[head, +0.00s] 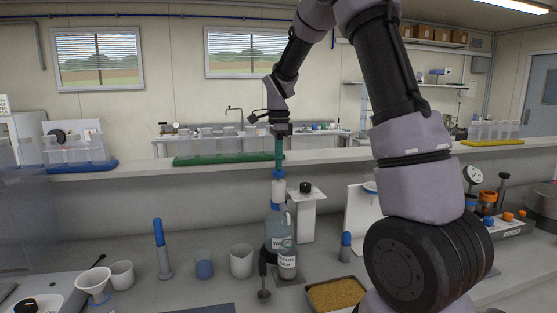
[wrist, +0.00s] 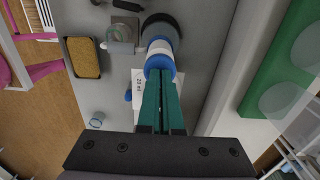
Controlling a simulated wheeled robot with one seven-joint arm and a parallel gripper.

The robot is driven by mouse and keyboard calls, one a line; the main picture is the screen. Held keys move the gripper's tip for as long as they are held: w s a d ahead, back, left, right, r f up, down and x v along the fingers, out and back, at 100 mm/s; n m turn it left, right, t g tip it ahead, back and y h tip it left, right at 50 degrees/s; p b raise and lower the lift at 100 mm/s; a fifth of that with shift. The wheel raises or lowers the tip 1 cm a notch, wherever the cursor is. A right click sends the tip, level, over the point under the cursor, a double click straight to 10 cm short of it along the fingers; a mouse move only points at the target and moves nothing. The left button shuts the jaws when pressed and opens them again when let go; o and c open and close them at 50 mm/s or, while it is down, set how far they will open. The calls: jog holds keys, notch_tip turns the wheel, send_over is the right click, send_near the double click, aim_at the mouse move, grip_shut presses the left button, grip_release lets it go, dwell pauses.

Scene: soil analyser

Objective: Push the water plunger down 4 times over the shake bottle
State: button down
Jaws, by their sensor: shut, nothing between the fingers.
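The water plunger (head: 278,192), blue and white, stands upright on top of the clear water jug (head: 277,226) in the middle of the bench. In the wrist view the blue plunger top (wrist: 158,62) is right at my fingertips. My gripper (head: 279,172) points straight down with its green fingers shut and empty, directly over the plunger. I cannot tell whether the tips press on it or hover just above.
A tray of yellowish soil (head: 336,294) lies to the front right. A raised shelf with a green rack (head: 215,159) runs behind.

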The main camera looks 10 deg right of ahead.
notch_tip(320, 180, up, 10)
dwell(0.3)
dwell(0.6)
notch_tip(320, 180, up, 6)
jog(key=shift+r, duration=0.1)
notch_tip(320, 180, down, 14)
jog(key=shift+f, duration=0.1)
dwell(0.7)
